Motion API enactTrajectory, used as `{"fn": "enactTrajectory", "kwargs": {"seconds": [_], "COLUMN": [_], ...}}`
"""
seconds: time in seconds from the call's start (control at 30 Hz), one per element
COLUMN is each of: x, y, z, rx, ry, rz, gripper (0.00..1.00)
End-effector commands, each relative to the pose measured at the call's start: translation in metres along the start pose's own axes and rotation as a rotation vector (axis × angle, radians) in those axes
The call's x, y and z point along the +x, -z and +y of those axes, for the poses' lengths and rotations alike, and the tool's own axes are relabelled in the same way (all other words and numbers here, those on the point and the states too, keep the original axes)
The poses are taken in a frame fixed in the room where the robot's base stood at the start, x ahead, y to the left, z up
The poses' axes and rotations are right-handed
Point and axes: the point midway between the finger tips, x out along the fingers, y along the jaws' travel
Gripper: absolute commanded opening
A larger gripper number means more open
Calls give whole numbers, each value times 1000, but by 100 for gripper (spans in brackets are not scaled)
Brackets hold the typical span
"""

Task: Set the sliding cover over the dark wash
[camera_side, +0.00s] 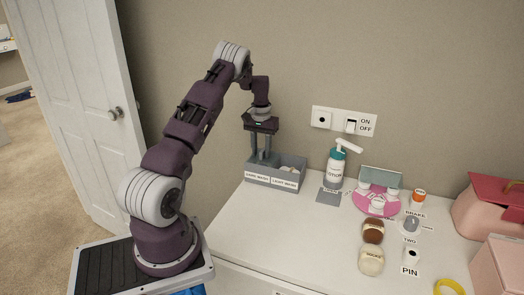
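A grey box (249,177) stands at the back left of the white counter. Its front labels read as dark wash on the left (257,177) and light wash on the right (284,184). The light wash side is open on top, with something pale (287,169) inside. My gripper (261,156) points down over the dark wash side, its two fingers apart. The fingertips blend into the grey of the box, so I cannot tell whether anything is between them. I cannot make out the sliding cover clearly from the box.
A teal-topped pump bottle (335,168) stands right of the box, below a wall switch plate (344,121). Further right are a pink tray (361,204) with white pieces, several small labelled items, and pink boxes (490,210). The counter's front left is clear.

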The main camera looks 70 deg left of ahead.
Motion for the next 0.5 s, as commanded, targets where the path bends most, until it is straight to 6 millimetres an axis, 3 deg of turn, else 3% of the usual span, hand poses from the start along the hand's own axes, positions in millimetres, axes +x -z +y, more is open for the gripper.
{"fn": "enactTrajectory", "kwargs": {"seconds": [0.17,0.5], "x": [-5,-66], "y": [0,1], "z": [1,0], "rx": [1,0], "ry": [-2,0], "rz": [0,2], "gripper": [35,35]}}
